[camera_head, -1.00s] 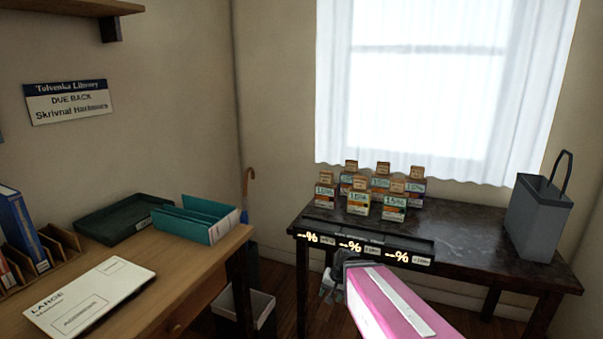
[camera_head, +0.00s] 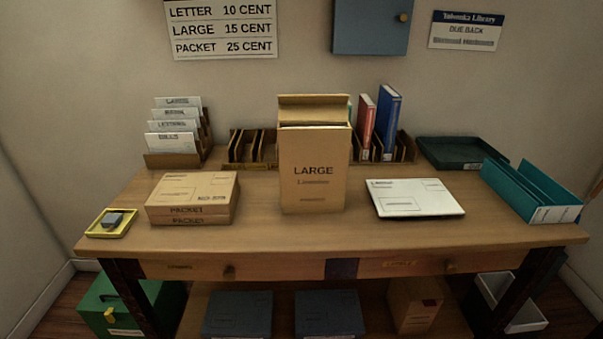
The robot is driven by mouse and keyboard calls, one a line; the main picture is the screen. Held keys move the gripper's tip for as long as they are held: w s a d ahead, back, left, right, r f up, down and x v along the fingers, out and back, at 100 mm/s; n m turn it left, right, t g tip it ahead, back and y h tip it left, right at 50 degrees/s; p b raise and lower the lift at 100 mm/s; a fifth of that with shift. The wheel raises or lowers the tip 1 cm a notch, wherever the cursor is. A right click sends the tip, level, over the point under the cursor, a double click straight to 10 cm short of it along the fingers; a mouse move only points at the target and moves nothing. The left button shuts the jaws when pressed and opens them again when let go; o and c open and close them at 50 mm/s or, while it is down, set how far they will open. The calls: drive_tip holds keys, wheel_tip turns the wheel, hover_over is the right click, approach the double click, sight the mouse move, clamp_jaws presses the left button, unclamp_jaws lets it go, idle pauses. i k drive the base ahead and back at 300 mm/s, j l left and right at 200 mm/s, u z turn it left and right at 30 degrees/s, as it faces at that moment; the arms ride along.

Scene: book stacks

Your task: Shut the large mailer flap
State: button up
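The large mailer (camera_head: 314,182) is a tan upright packet marked "LARGE", standing near the middle of the wooden desk. Its flap (camera_head: 314,102) is up and open at the top, tilted back behind the mouth. A dark gap shows between the flap and the front panel. What is inside the mailer cannot be seen. My gripper is not in view now.
Stacked packets (camera_head: 190,197) and a yellow tray (camera_head: 110,223) lie left of the mailer. A white large envelope (camera_head: 414,197) lies to its right, then a teal binder (camera_head: 532,190). Books (camera_head: 377,122) and a wooden rack (camera_head: 251,148) stand behind. Bare desk shows in front.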

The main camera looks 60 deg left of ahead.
sight(302, 107)
drive_tip(key=u, duration=2.95)
